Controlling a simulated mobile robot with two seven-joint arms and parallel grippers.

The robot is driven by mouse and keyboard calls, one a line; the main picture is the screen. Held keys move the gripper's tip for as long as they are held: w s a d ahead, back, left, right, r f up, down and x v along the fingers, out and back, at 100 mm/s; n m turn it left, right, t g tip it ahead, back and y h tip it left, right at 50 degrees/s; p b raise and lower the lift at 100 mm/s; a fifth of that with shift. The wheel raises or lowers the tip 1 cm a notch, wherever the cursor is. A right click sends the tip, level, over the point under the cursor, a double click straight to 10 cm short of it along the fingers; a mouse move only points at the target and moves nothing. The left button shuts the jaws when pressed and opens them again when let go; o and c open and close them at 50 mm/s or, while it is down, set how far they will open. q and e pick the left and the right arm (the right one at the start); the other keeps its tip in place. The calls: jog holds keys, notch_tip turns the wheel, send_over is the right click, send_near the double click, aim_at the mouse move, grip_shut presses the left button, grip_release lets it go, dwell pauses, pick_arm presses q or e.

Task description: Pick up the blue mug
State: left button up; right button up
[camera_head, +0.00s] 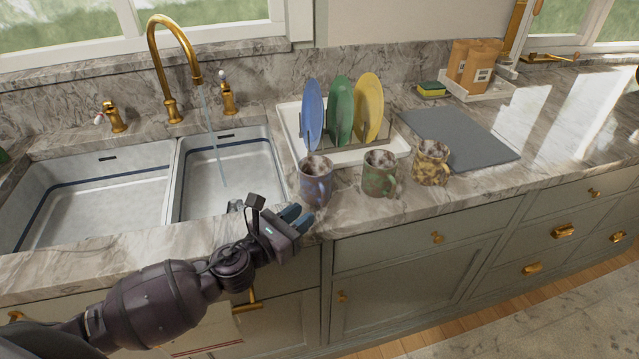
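The blue mug (314,183) stands upright on the marble counter near its front edge, just right of the sink. It is blue-purple and mottled, and its handle is toward the right. My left gripper (297,217) is at the counter's front edge, just in front of and slightly left of the blue mug. Its two blue-grey fingertips show with a small gap between them and hold nothing. It appears apart from the mug. My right gripper is out of view.
A green mug (380,175) and a yellow mug (431,164) stand right of the blue one. Behind is a white tray (361,153) with blue, green and yellow plates. The double sink (110,200) lies left, with water running from the gold faucet (170,60). A grey mat (458,139) is bare.

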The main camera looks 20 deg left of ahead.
aim_at(318, 186)
pick_arm(q)
jog(key=shift+x, duration=3.2)
